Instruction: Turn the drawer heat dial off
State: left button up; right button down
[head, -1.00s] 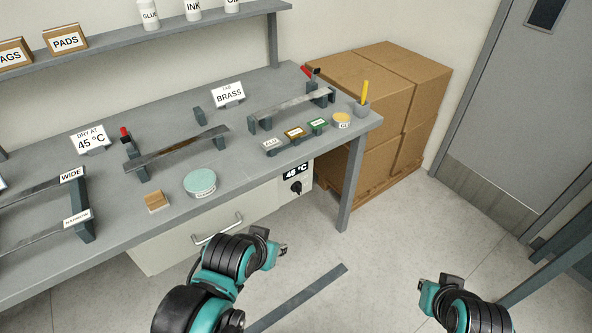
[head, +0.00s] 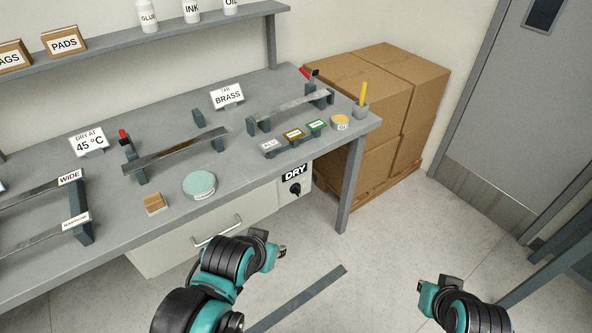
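The heat dial (head: 295,188) is a black knob on the white drawer unit's front, right of the drawer (head: 180,238) and its handle (head: 217,231). The small black display (head: 295,172) above the dial reads "DRY". The drawer looks closed. My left gripper (head: 283,251) is below and slightly left of the dial, apart from it, with nothing seen in it. My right gripper (head: 422,291) is far to the right over the floor, touching nothing. Both grippers are too small here to tell whether the fingers are open or shut.
The grey bench (head: 110,232) carries metal strips on stands, a round teal tin (head: 199,185), small labelled blocks and a "DRY AT 45 °C" sign (head: 88,141). A bench leg (head: 350,185) stands right of the dial. Cardboard boxes (head: 380,90) are behind it.

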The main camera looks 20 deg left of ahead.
aim_at(295, 187)
jog(key=j+z, duration=0.35)
jog(key=k+j+z, duration=0.15)
jog(key=j+z, duration=0.25)
jog(key=k+j+z, duration=0.15)
jog(key=j+z, duration=0.2)
